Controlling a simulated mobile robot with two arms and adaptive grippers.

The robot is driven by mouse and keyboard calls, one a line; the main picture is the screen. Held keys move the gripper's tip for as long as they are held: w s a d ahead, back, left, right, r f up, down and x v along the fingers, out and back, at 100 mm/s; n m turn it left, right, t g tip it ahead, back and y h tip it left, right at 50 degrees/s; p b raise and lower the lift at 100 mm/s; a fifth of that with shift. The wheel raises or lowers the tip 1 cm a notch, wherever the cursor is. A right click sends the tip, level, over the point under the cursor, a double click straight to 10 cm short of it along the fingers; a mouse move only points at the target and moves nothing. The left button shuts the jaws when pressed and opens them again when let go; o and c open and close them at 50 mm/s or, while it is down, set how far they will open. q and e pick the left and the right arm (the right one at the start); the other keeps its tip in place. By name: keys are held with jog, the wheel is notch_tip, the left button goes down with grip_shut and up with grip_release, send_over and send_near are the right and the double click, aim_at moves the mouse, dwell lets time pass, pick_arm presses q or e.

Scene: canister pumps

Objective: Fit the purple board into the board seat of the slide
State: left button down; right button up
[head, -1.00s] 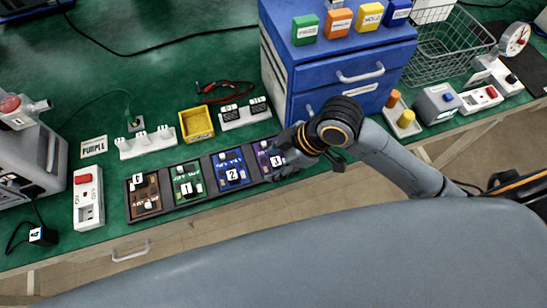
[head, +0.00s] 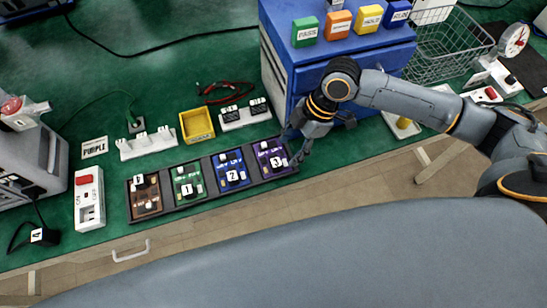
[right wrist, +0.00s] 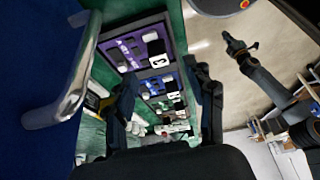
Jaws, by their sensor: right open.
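The purple board (head: 272,157), marked 3, lies in the rightmost pocket of a dark tray on the green bench. It also shows in the right wrist view (right wrist: 134,48). My right gripper (head: 293,148) is open and empty, at the right end of the tray beside the purple board. In the right wrist view its two fingers (right wrist: 165,100) stand apart, with the board beyond them. I cannot make out the slide's board seat for certain; a grey machine (head: 30,160) stands at the far left.
Brown, green and blue boards (head: 232,170) fill the tray's other pockets. A blue drawer cabinet (head: 300,78) with a protruding handle stands close behind my right gripper. A yellow bin (head: 197,125), a white peg rack (head: 148,144) and a PURPLE card (head: 94,147) stand behind the tray.

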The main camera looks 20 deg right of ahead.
aim_at(277, 162)
jog(key=x, duration=0.3)
jog(key=p+x, duration=0.1)
jog(key=x, duration=0.2)
jog(key=shift+w+a+f, duration=0.1)
jog(key=shift+w+a, duration=0.05)
jog(key=shift+a, duration=0.35)
grip_shut()
